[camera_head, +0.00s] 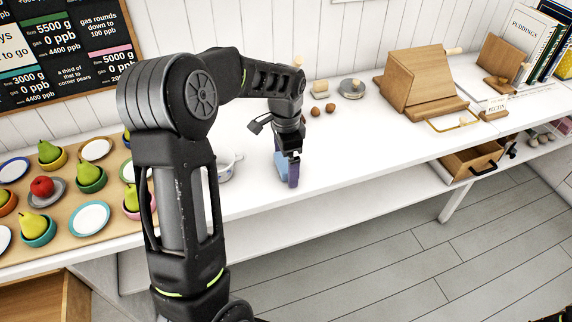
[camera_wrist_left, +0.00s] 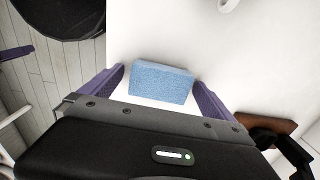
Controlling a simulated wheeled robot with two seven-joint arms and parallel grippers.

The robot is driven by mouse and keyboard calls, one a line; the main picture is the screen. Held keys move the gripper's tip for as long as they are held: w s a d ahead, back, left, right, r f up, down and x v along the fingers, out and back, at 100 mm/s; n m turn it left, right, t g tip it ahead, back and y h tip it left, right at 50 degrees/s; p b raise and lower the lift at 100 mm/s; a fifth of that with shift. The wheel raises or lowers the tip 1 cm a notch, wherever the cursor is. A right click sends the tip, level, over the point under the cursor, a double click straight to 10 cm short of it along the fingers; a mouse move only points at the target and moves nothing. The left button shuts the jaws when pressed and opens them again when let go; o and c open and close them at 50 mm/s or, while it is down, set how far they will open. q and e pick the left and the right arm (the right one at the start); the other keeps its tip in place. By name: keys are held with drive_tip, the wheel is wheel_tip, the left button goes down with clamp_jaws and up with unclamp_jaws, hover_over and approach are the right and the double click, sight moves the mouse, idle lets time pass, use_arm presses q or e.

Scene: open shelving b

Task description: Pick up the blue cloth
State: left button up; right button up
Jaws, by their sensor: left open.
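The blue cloth (camera_wrist_left: 161,82) is a light blue, folded-looking block on the white counter. In the left wrist view it lies between and just beyond the two purple fingers of my left gripper (camera_wrist_left: 163,92), with white counter showing around it. In the head view the cloth (camera_head: 281,163) shows as a light blue patch beside the purple finger, partly hidden by it. My left gripper (camera_head: 289,172) points down at the counter near its front edge. It is open, and its fingers appear apart from the cloth. My right gripper is not in view.
A white bowl or pot (camera_head: 226,166) stands just left of the gripper. A tray (camera_head: 82,224) with pears, an apple and small plates lies at the left. Brown eggs (camera_head: 330,108) and a wooden stand (camera_head: 414,88) are at the back. An open drawer (camera_head: 471,161) juts out at right.

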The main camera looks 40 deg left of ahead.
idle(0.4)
use_arm(q)
drive_tip(key=c, duration=1.4)
